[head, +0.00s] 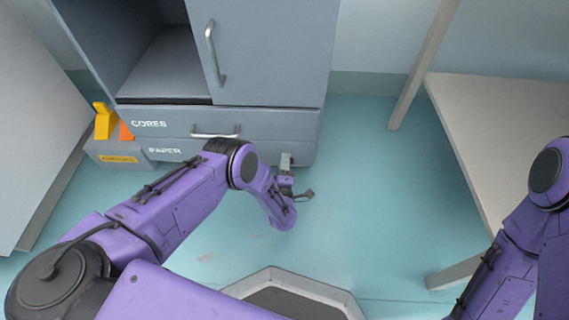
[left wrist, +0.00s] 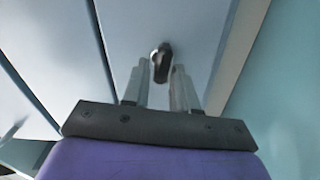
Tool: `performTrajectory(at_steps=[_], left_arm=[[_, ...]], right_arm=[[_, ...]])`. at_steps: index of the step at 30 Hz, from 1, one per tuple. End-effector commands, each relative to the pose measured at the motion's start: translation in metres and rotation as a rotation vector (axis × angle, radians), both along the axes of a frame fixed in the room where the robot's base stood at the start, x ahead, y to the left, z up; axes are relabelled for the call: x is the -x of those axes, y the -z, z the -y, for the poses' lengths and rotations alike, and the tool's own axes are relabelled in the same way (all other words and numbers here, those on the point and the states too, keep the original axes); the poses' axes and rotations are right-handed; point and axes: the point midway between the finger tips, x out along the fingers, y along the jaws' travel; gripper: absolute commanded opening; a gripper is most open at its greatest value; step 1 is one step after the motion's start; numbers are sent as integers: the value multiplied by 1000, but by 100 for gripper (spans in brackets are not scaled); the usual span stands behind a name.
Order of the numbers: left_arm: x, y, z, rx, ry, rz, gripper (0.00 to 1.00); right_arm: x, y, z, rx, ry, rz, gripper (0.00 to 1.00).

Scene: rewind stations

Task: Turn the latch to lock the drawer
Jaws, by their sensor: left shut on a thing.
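The grey cabinet has a drawer marked CORES (head: 175,122) and below it a drawer marked PAPER (head: 185,150). Both fronts look about flush with the cabinet. My left gripper (head: 286,160) is at the lower right of the cabinet front, by the PAPER drawer's right end. In the left wrist view a small dark latch (left wrist: 161,60) stands on the pale blue front, between the tips of my left gripper (left wrist: 159,75), which is shut on it. The latch is hidden in the head view. My right arm shows at the right edge; its gripper is out of view.
The CORES drawer has a bar handle (head: 216,132). Above it are an open compartment (head: 165,65) and a door with a handle (head: 214,52). A grey box (head: 110,150) with orange and yellow things stands at left. A table (head: 510,120) is at right; floor between is clear.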

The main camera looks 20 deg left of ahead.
Motion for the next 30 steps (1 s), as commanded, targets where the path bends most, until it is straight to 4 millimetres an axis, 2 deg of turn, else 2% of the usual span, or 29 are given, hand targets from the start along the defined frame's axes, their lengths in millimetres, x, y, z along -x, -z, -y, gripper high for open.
performTrajectory(at_steps=[12, 28, 29, 30], left_arm=[[0, 3, 0, 165, 1, 46, 0], [0, 3, 0, 185, 2, 53, 0], [0, 3, 0, 185, 2, 53, 34], [0, 3, 0, 184, 2, 52, 40]], right_arm=[[4, 1, 1, -9, -18, -29, 67], [5, 0, 1, -9, -20, -31, 67], [5, 0, 1, -9, -20, -31, 67], [5, 0, 1, -9, -20, -31, 67]])
